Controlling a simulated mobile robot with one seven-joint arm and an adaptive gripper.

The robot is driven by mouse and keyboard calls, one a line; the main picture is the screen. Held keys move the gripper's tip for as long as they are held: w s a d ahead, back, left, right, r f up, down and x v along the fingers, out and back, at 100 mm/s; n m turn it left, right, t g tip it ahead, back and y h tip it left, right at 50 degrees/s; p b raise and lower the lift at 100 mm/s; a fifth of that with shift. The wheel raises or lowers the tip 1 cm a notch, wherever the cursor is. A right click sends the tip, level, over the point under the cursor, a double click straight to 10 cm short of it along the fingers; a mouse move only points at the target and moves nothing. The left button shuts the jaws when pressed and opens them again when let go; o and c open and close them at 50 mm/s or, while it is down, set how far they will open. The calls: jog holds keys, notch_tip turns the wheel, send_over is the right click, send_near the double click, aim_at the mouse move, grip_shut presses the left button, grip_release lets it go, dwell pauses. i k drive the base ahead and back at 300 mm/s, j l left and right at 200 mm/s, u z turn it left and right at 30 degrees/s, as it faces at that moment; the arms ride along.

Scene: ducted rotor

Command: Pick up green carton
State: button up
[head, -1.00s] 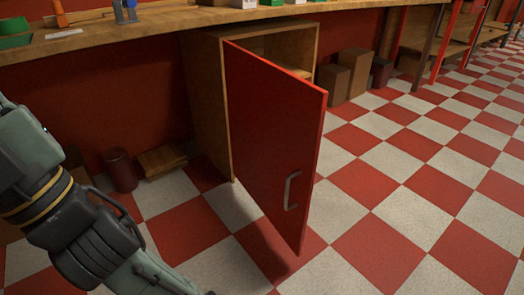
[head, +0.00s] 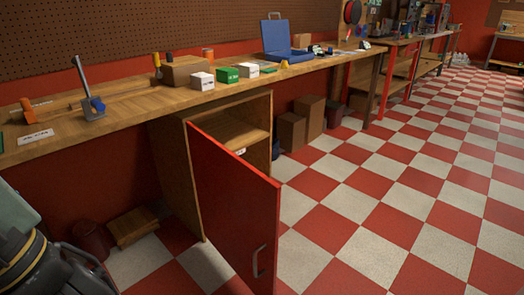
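A small green carton (head: 228,75) with a white marking stands on the wooden workbench (head: 140,113), between two white cartons (head: 202,81). The second white carton (head: 249,69) is just to its right. My gripper is outside the picture. Only part of my arm shows at the lower left, well below and to the left of the green carton.
A red cabinet door (head: 235,205) stands open below the bench, jutting out over the floor. A brown box (head: 187,70) and an upright clamp (head: 88,90) are left of the cartons. A blue case (head: 284,45) lies open to the right. Checkered floor at the right is clear.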

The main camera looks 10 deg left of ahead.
aim_at(227, 75)
jog(key=i+l+u, duration=0.4)
jog(key=l, duration=0.2)
jog(key=l+u, duration=0.4)
jog(key=l, duration=0.25)
jog(key=i, duration=0.05)
